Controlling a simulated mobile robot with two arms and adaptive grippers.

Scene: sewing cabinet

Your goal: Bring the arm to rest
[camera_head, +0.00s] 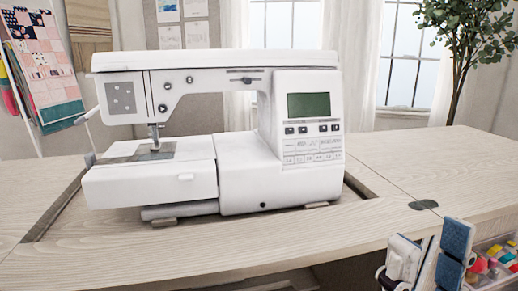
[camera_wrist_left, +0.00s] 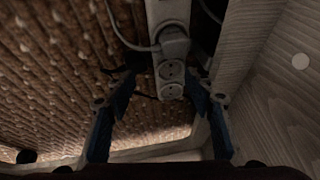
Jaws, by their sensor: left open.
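My right gripper (camera_head: 437,250) shows at the lower right of the head view, beside the front edge of the sewing cabinet's top (camera_head: 370,232). Its two blue-padded fingers stand apart, with no object seen between them. My left gripper (camera_wrist_left: 160,90) shows only in the left wrist view. Its two blue-padded fingers are spread wide and empty. Beyond them is a power strip (camera_wrist_left: 171,72) with a plug (camera_wrist_left: 174,42) in it. A white sewing machine (camera_head: 215,130) stands upright on the cabinet, clear of the right gripper.
A container of colourful spools (camera_head: 495,265) lies at the lower right, right behind the right gripper. In the left wrist view, wooden panels (camera_wrist_left: 275,95) stand at the right, cables hang near the fingers, and a brown woven surface (camera_wrist_left: 60,75) fills the left. The tabletop's right side is clear.

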